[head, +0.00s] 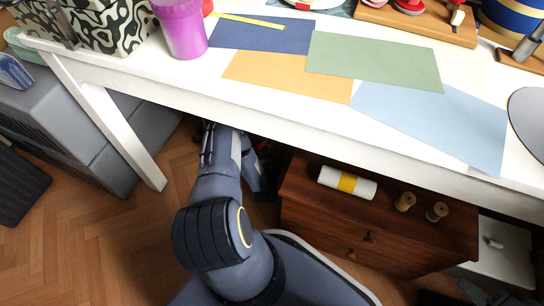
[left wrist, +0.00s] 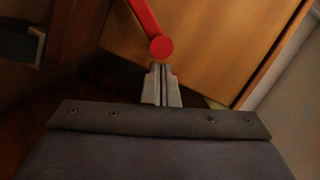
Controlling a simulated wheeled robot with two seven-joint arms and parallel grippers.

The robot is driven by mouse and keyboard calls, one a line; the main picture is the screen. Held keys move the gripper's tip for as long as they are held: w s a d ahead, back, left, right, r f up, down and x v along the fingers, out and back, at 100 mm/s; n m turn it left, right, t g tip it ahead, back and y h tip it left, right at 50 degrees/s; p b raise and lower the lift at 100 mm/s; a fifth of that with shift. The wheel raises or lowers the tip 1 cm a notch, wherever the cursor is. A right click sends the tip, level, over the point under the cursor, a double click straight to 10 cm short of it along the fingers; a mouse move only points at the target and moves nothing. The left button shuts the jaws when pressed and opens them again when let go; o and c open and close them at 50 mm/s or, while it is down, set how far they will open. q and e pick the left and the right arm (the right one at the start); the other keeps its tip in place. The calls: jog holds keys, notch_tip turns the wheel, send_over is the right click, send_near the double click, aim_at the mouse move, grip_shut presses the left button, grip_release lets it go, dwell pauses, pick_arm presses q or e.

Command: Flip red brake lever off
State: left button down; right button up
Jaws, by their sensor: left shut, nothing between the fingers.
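The red brake lever (left wrist: 146,18) shows in the left wrist view as a red bar slanting down from the top edge to a round red end (left wrist: 161,48). My left gripper (left wrist: 161,84) is shut and empty, its fingertips just below the round end in that picture; I cannot tell whether they touch it. In the head view my left arm reaches under the white table, and its gripper is hidden there. I cannot make out the lever in the head view. My right gripper is in neither view.
The white table (head: 150,77) overhangs my left arm, with coloured sheets and a purple cup (head: 181,28) on top.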

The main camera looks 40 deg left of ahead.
pick_arm(q)
jog(key=shift+w+a, duration=0.2)
jog(key=shift+w, duration=0.05)
jog(key=shift+r, duration=0.1)
jog(key=shift+a+r, duration=0.1)
jog(key=shift+s+a+n, duration=0.1)
jog(key=shift+n, duration=0.3)
jog(key=shift+s+a+r+h+p, duration=0.1)
jog(key=shift+a+r+h+p, duration=0.2)
jog(key=shift+p, duration=0.15)
